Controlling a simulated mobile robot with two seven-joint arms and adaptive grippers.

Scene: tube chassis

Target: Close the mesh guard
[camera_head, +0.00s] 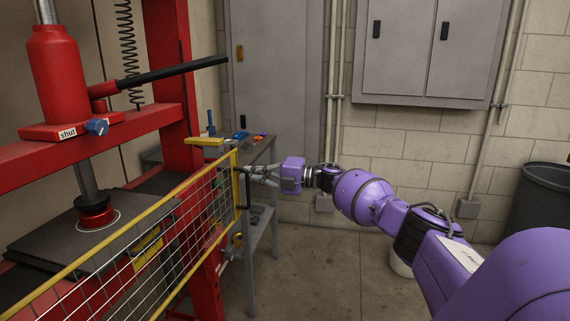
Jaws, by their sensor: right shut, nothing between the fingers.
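The mesh guard (170,243) is a wire grid in a yellow frame. It runs from the lower left to its free end near the picture's middle, in front of the red press. A dark handle (243,190) sits at that free end. My right gripper (250,173) is shut, with its fingertips at the handle and the guard's end post. I cannot tell whether they touch it. Whether the guard's end meets the press frame is also unclear. My left gripper is not in view.
The red press (172,70) has a black lever (175,72) and a dark bed plate (50,232). A grey table (262,220) with small tools stands behind the guard's end. Grey cabinets and a dark bin (540,205) stand further back. Open floor lies right of the guard.

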